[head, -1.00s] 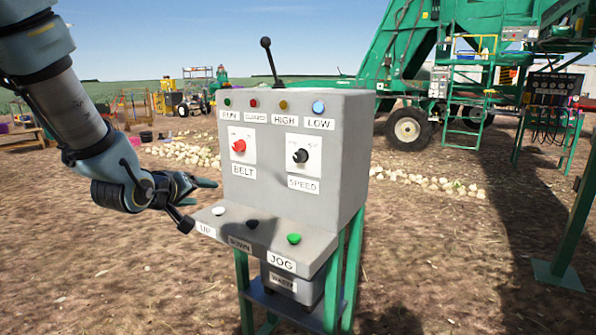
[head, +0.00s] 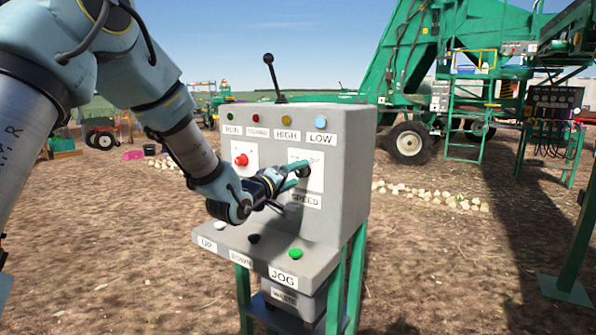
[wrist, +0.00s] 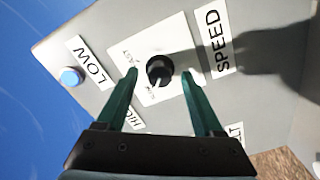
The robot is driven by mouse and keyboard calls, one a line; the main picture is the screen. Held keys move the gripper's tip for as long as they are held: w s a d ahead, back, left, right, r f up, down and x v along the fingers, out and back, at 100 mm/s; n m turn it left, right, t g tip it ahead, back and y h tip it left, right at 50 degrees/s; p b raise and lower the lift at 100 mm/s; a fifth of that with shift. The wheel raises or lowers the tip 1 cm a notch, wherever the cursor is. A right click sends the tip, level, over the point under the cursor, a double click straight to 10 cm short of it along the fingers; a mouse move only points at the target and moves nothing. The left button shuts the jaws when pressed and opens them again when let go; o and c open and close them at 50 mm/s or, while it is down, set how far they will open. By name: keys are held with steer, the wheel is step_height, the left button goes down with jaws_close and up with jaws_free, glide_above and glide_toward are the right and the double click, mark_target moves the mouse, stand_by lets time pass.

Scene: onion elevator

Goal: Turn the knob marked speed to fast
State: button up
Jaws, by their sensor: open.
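The speed knob (wrist: 159,70) is black and round on a white plate (wrist: 178,48), above the SPEED label (head: 306,201). In the wrist view a pale pointer mark on it points down toward small lettering that looks like SLOW. Small lettering that looks like FAST is at the plate's upper left. My gripper (wrist: 159,76) is open, with one green finger on each side of the knob. I cannot tell whether the fingers touch it. In the head view my gripper (head: 300,170) reaches the plate from the left and partly covers the knob.
The red belt knob (head: 241,160) is just left of my gripper. Lamps and labels run above, and a black lever (head: 270,70) stands on top. Below, a ledge holds the white, black and green (head: 295,253) buttons.

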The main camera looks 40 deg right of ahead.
steer(key=shift+w+d, duration=0.2)
steer(key=shift+d, duration=0.45)
jaws_close()
